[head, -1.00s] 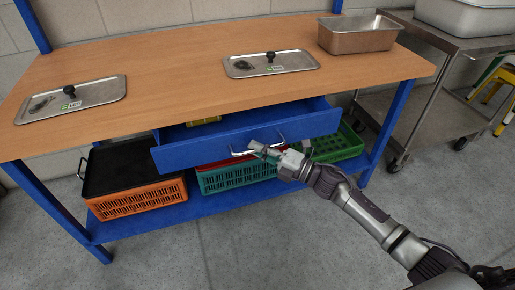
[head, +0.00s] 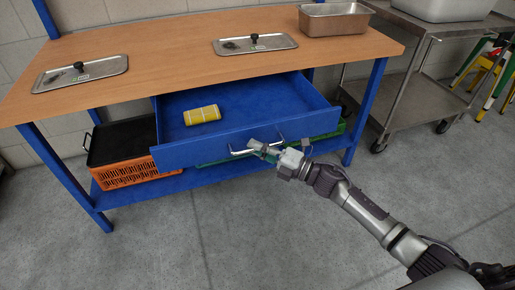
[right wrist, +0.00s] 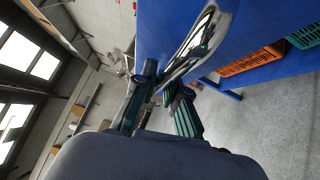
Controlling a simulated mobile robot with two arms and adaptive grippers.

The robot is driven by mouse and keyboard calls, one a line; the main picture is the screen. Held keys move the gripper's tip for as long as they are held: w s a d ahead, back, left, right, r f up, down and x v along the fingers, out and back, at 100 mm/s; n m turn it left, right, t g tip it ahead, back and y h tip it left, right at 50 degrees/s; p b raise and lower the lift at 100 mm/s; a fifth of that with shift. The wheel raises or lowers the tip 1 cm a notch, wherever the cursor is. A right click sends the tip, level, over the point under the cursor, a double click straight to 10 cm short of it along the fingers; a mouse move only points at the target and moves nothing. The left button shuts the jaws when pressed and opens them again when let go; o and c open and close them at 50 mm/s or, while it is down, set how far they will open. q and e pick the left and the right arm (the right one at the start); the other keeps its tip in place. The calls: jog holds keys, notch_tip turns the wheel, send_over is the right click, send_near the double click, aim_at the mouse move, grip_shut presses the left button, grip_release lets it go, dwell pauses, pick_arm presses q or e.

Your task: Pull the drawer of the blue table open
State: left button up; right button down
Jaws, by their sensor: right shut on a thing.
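The blue table (head: 168,66) has a wooden top and blue legs. Its blue drawer (head: 190,154) stands well out from under the top, and its inside shows. A yellow patterned item (head: 202,115) lies in the drawer. The drawer's metal handle (head: 240,152) is on the front panel. My right gripper (head: 265,149) is at the handle and shut on it. In the right wrist view the fingers (right wrist: 163,96) are around the shiny handle (right wrist: 197,45), beside the blue front. My left gripper is not in view.
An orange crate (head: 140,174) with a black tray and a green crate (head: 212,162) are on the lower shelf. Two metal lids and a metal pan (head: 335,20) stand on the tabletop. A steel cart (head: 402,86) is at right. The floor in front is clear.

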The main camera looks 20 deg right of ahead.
jog(key=c, duration=1.2)
grip_release()
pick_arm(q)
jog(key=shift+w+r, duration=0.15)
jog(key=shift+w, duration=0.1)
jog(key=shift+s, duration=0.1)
pick_arm(e)
jog(key=shift+s+d+f, duration=0.1)
jog(key=shift+s+d, duration=0.05)
jog(key=v, duration=1.1)
jog(key=shift+s+d, duration=0.2)
